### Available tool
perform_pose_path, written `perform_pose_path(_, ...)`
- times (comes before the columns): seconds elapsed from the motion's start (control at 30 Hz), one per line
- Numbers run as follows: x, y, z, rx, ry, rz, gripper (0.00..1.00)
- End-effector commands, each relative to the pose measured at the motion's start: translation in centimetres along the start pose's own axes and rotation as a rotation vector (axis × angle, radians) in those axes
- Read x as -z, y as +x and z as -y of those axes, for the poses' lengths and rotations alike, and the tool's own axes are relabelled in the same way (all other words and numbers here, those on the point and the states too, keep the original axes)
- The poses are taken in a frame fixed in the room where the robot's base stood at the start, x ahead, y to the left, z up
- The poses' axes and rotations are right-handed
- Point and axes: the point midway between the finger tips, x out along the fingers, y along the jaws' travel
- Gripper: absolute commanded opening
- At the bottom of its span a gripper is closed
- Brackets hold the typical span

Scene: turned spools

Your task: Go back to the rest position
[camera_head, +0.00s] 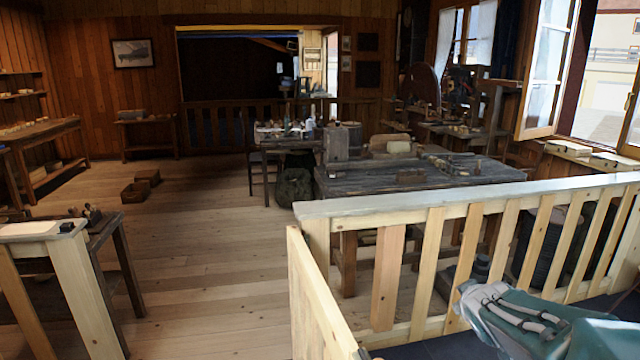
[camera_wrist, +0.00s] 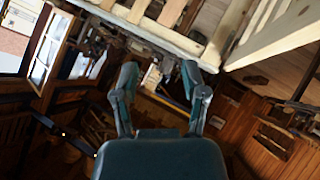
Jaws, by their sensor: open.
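My gripper (camera_wrist: 160,72) shows in the wrist view, with its two dark teal fingers spread apart. Nothing is between the fingers, and they touch nothing that I can see. The wrist view is tilted and nearly upside down, with the pale wooden railing along its top. In the head view, a teal and grey part of my own body with pale cables shows at the lower right, close to the railing (camera_head: 385,210). I cannot make out the gripper's fingers there. No turned spools can be clearly told in either view.
Beyond the railing stands a dark workbench (camera_head: 440,182) with tools and boxes on it. A smaller table (camera_head: 55,240) is at the left. Small wooden boxes (camera_head: 135,192) lie on the plank floor. The floor (camera_head: 205,260) left of the railing is clear. Open windows (camera_head: 547,70) are at the right.

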Motion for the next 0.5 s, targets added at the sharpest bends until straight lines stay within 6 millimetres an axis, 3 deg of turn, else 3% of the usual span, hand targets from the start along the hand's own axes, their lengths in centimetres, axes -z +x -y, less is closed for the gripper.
perform_pose_path(0.03,0.0,-2.2,0.5,-0.004,0.035,0.021,0.57)
perform_pose_path(0.27,-2.6,-10.4,4.1,0.050,0.214,0.159,0.57)
perform_pose_path(0.5,-6.6,-18.4,10.0,0.212,0.361,0.293,0.57)
